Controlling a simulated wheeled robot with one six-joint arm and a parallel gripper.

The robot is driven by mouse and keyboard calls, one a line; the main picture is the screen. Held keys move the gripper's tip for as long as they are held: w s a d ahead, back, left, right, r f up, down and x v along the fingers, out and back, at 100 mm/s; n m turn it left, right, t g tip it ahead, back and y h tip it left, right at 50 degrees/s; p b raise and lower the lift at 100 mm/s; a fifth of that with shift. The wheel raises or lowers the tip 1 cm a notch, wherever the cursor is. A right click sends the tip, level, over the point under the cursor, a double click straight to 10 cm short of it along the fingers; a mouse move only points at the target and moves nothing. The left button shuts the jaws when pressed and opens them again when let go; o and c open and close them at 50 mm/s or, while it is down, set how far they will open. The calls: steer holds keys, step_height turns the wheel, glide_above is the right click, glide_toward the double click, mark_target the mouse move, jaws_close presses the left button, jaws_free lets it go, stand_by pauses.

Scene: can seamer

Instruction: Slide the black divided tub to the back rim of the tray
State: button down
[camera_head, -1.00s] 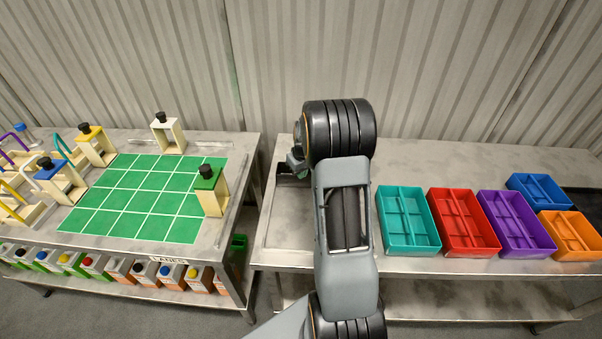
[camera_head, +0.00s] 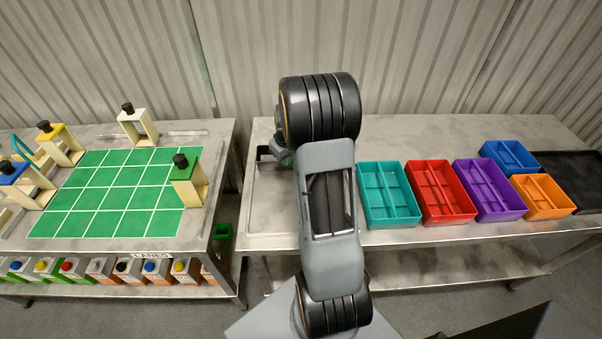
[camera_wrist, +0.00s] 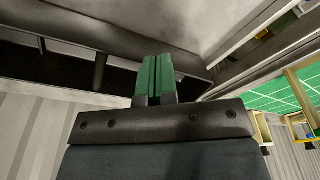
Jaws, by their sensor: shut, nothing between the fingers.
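The black divided tub shows in the head view only as a dark corner (camera_head: 265,153) left of my arm, which hides the rest. In the wrist view the tub's dark wall and dividers (camera_wrist: 85,35) fill the upper left. The metal tray (camera_head: 268,242) is a shallow rimmed area at the left end of the right bench, partly behind my arm. My gripper (camera_wrist: 158,68) has green fingers pressed together and empty. They overlap the tub's wall in the wrist view; I cannot tell whether they touch it.
Teal (camera_head: 388,195), red (camera_head: 440,190), purple (camera_head: 488,188), blue (camera_head: 510,156) and orange (camera_head: 542,196) tubs stand right of my arm. A black tray (camera_head: 575,175) lies at the far right. A gap separates the left bench with its green grid (camera_head: 110,195).

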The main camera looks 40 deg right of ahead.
steer(key=s+b, duration=0.1)
steer(key=s, duration=0.9)
steer(key=shift+s+r+b, duration=0.1)
steer(key=shift+s+b, duration=0.05)
steer(key=shift+b, duration=0.25)
steer(key=shift+s+a+m, duration=0.1)
steer(key=shift+s+m, duration=0.05)
steer(key=shift+m, duration=0.35)
steer(key=shift+s+a+r+m+g, duration=0.1)
steer(key=shift+s+a+m+g, duration=0.4)
steer(key=shift+s+a+m, duration=0.55)
steer(key=s+a+r+n+t, duration=0.1)
steer(key=s+a+r, duration=0.1)
steer(key=a+r, duration=0.4)
steer(key=s+a+r+n+t, duration=0.2)
steer(key=a+r, duration=0.3)
steer(key=a, duration=0.7)
steer(key=shift+r, duration=0.4)
